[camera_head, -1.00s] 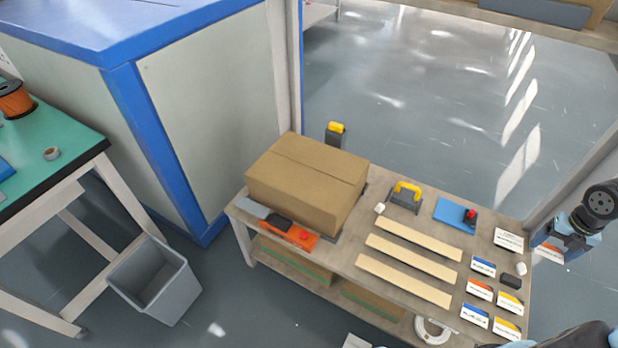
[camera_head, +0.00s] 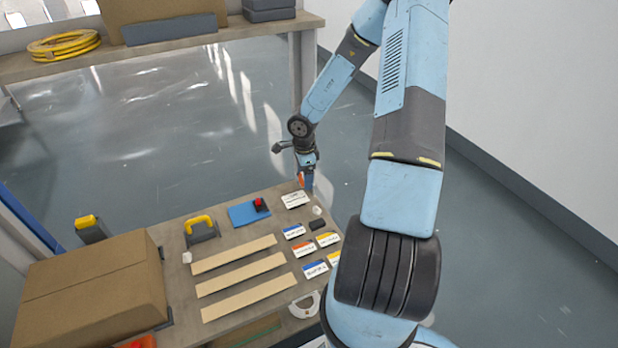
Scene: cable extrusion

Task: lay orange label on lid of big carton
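The big carton (camera_head: 120,290) is a closed brown box at the left end of the workbench, cut off by the picture's lower left edge. Its flat lid (camera_head: 85,272) shows a centre seam and is bare in the visible part. My gripper (camera_head: 304,180) is beyond the bench's far right corner, raised and away from the carton. It appears shut on an orange label (camera_head: 301,182), seen small and nearly edge-on; the fingertips are hard to make out. Another orange-banded label (camera_head: 303,250) lies on the bench among blue and yellow ones.
Three wooden strips (camera_head: 240,275) lie mid-bench. Behind them are a yellow-handled tool (camera_head: 201,228) and a blue pad with a red-topped item (camera_head: 249,212). A yellow-topped post (camera_head: 90,228) stands behind the carton. A white roll (camera_head: 304,306) sits at the front. Open floor lies behind the bench.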

